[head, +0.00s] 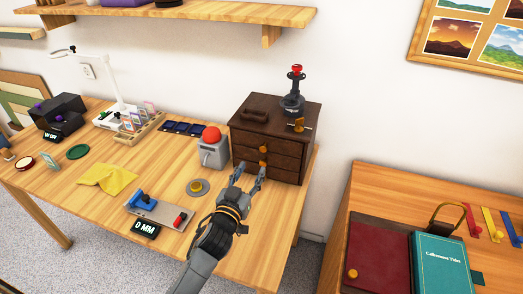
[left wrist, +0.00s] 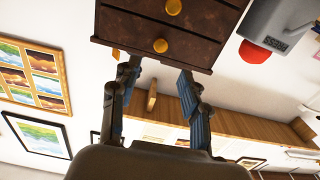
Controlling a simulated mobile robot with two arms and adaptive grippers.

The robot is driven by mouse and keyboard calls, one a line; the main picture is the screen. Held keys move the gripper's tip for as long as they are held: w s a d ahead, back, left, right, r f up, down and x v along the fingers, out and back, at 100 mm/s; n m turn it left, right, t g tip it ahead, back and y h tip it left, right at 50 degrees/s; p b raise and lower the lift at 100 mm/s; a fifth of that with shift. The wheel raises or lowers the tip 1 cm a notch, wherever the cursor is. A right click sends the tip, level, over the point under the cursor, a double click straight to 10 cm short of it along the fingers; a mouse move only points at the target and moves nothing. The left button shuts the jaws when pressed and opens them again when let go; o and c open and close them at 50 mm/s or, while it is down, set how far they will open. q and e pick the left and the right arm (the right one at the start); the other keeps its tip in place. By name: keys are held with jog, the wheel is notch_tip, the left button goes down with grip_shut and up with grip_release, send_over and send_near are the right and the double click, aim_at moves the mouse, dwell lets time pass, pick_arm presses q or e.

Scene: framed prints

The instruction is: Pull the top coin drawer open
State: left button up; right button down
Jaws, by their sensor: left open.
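The dark brown coin cabinet (head: 286,155) stands at the right end of the wooden desk. Its drawers look shut. The top drawer's round brass knob (head: 263,149) sits above a lower knob (head: 263,163). My left gripper (head: 251,168) is open and empty in front of the cabinet's drawer face. In the left wrist view, which is upside down, the top knob (left wrist: 161,46) shows just beyond and between the fingertips (left wrist: 160,70), apart from them. The lower knob (left wrist: 174,6) is farther up that picture. My right gripper is not in view.
A grey box with a red dome (head: 212,150) stands close left of the cabinet. A joystick (head: 293,95) and a brass piece (head: 299,125) are on top. Another wooden table (head: 375,190) is at right.

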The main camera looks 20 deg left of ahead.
aim_at(263, 149)
pick_arm(q)
jog(key=w, duration=1)
jog(key=shift+d, duration=0.15)
grip_shut()
